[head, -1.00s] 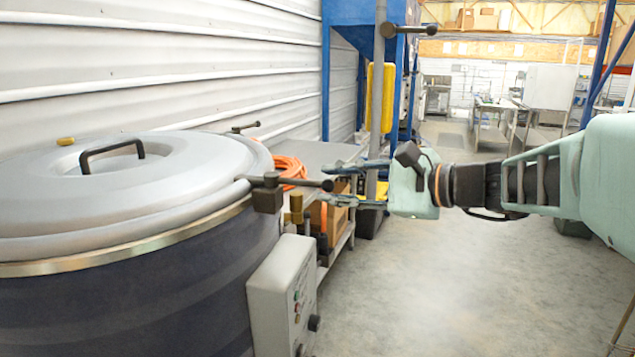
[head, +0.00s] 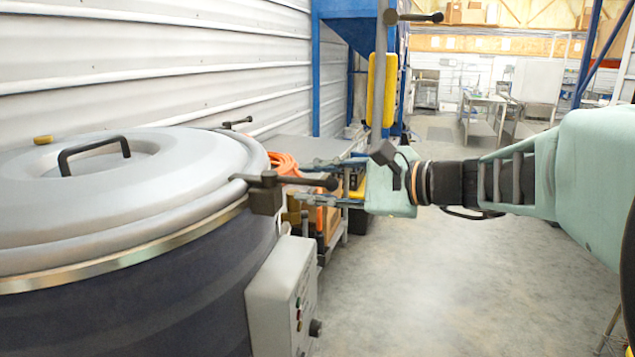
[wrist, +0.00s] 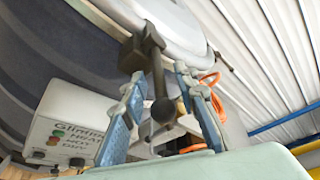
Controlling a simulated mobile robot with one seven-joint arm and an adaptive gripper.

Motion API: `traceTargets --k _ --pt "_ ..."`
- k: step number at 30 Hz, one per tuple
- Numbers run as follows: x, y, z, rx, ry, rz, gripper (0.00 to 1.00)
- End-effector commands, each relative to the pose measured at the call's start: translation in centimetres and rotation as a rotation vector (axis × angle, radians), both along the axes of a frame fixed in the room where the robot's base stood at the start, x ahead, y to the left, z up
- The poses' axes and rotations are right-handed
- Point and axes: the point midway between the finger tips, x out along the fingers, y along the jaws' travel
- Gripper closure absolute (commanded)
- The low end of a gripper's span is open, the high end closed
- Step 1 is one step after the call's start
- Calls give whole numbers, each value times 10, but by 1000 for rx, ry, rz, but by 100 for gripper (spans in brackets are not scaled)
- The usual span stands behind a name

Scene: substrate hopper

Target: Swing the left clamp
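A large dark drum with a grey lid (head: 190,180) stands at the left in the head view. A dark clamp (head: 265,192) sits on its near rim, its handle pointing right and ending in a ball knob (head: 331,184). A second clamp (head: 236,123) is on the far rim. I cannot tell which is the left clamp. My gripper (head: 296,181) is open, with its fingers around the near clamp's handle. In the wrist view the handle (wrist: 158,80) and its ball end lie between the blue fingers (wrist: 158,95), with gaps at both sides.
A grey control box (head: 280,295) hangs on the drum's side below the clamp. A grey pole (head: 379,85) with another dark handle (head: 415,17) stands behind my gripper. An orange hose (head: 285,163) lies on a bench.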

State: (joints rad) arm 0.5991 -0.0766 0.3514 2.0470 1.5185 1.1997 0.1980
Motion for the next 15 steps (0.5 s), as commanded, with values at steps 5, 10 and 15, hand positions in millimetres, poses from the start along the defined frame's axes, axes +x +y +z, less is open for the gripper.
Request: traceTargets --k 5,10,15 --pt "0 0 0 0 0 0 86" --pt "0 0 0 -1 1 1 100" --pt "0 0 0 -1 1 1 100"
